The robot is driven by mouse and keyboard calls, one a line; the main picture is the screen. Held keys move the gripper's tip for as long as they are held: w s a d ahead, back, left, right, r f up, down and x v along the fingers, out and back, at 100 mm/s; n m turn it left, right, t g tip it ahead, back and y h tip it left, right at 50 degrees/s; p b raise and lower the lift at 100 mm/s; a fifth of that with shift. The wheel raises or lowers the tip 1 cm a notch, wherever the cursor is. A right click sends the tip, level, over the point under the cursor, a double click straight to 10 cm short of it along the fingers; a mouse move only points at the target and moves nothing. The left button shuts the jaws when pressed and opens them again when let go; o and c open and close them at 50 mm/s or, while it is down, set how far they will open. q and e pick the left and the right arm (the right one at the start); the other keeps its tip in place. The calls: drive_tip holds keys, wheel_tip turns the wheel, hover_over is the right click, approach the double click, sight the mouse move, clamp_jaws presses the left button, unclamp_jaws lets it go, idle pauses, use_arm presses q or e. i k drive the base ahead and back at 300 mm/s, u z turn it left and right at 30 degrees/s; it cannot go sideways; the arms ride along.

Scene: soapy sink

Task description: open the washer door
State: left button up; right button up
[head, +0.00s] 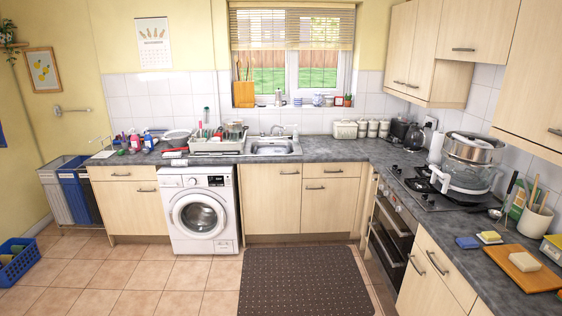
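The washer (196,208) is a white front-loader set under the counter, left of the sink cabinets. Its round door (199,216) has a dark glass window and a pale ring, and it looks shut. A control panel with a dark display runs along the top of the washer. Neither of my grippers shows in the head view.
A dark dotted mat (304,281) lies on the tiled floor right of the washer. Laundry bins (78,190) stand left of the cabinets, and a blue basket (16,262) sits at the far left. The tiles before the washer are clear.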

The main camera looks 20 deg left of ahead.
sight(176, 215)
drive_tip(key=u, duration=0.3)
drive_tip(key=i, duration=1.55)
drive_tip(key=u, duration=1.45)
drive_tip(key=i, duration=0.9)
drive_tip(key=u, duration=1.05)
drive_tip(key=i, duration=1.35)
drive_tip(key=z, duration=0.35)
drive_tip(key=i, duration=2.3)
drive_tip(key=z, duration=0.7)
drive_tip(key=i, duration=1.4)
drive_tip(key=z, duration=0.2)
